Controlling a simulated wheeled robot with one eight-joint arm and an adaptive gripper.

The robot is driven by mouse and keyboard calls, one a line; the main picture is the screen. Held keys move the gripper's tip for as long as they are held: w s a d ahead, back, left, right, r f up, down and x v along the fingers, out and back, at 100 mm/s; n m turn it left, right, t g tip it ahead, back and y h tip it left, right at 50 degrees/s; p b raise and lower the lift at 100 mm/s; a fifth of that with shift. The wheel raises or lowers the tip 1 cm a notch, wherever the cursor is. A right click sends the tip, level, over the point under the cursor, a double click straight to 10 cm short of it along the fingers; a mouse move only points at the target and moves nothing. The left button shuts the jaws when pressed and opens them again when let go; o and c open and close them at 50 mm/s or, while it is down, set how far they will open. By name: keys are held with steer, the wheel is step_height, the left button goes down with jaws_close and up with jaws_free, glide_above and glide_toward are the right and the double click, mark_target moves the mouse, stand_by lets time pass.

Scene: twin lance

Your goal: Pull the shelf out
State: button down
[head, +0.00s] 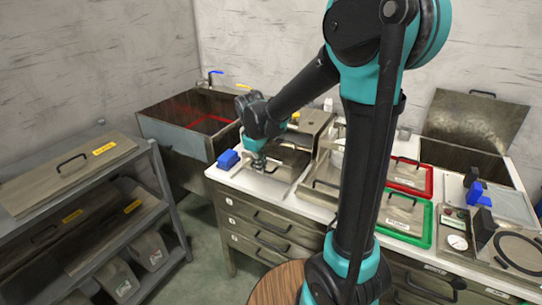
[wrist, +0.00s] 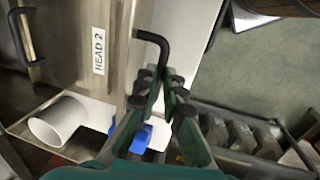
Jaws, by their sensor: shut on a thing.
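My gripper (wrist: 172,98) is shut on a black bar handle (wrist: 150,37) on a steel front labelled "HEAD 2" (wrist: 98,52) in the wrist view. The fingers close around the lower end of the handle. In the head view my gripper (head: 259,163) is at the left end of the white counter, by a steel unit (head: 309,124). My wrist partly hides this area, and I cannot tell which part is the shelf. A white cup (wrist: 62,120) shows beside the steel front in the wrist view.
A blue block (head: 228,159) lies on the counter's left corner. Steel drawers (head: 268,222) are below. Red (head: 410,177) and green (head: 404,218) trays stand to the right. A grey rack (head: 162,190) stands at left, with free floor between it and the drawers.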

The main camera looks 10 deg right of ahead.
steer(key=s+a, duration=0.5)
steer(key=s, duration=0.2)
stand_by(0.3)
steer(key=c, duration=1.7)
jaws_free()
steer(key=shift+s+a, duration=0.1)
steer(key=shift+o, duration=0.4)
step_height(320, 180, up, 12)
steer(key=s+a, duration=0.1)
steer(key=shift+s+a, duration=0.15)
steer(key=shift+s, duration=0.25)
steer(key=shift+f, duration=0.1)
